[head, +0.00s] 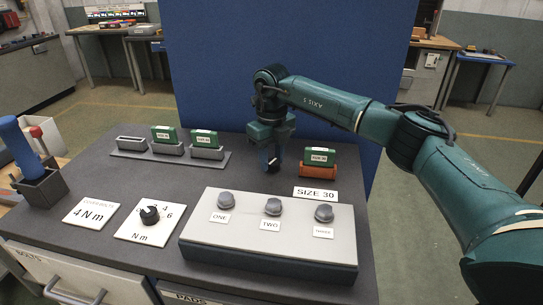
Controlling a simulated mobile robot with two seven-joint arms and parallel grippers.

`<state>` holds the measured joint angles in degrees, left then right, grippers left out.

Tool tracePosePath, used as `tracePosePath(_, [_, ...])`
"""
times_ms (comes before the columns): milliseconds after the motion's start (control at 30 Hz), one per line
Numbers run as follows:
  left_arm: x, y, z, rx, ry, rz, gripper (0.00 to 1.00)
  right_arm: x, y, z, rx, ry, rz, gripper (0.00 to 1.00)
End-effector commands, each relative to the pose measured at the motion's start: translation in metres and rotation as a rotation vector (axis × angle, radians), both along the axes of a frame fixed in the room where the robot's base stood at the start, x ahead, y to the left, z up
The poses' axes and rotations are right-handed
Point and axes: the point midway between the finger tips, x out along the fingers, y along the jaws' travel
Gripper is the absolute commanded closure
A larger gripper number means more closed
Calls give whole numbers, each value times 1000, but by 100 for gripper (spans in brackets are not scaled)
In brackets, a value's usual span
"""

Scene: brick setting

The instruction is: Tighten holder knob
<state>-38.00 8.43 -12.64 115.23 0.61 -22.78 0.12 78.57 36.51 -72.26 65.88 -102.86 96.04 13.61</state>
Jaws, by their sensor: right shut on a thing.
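My right gripper (272,166) points down over the dark tabletop and is shut on a small dark thing that its fingers mostly hide; I cannot tell whether this is the holder knob. An orange holder (319,173) with a green block (320,157) in it stands just to the right of the gripper, behind the "SIZE 30" label (316,194). No knob shows clearly on the orange holder. A black dial (149,215) sits on a white "N m" plate, beside a card (89,212) reading "4 N m". My left gripper is out of view.
A grey box (262,247) with three grey knobs, labelled ONE, TWO and THREE, stands in front of the gripper. A grey rack (142,155) with two green blocks lies to the left. A blue-handled tool (17,145) stands in a dark block. A blue panel (215,75) rises behind.

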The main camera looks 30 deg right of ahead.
Motion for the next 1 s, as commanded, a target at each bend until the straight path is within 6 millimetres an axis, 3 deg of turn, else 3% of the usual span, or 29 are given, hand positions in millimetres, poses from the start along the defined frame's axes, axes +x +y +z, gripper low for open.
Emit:
tracePosePath(633, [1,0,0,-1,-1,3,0,1,-1,1,-1,-2,-49,89])
tracePosePath(667, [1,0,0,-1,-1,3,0,1,-1,1,-1,-2,-49,64])
tracePosePath(900, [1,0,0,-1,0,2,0,0,-1,1,0,-1,-48,45])
tracePosePath(1000, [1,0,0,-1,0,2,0,0,0,0,0,-1,-48,45])
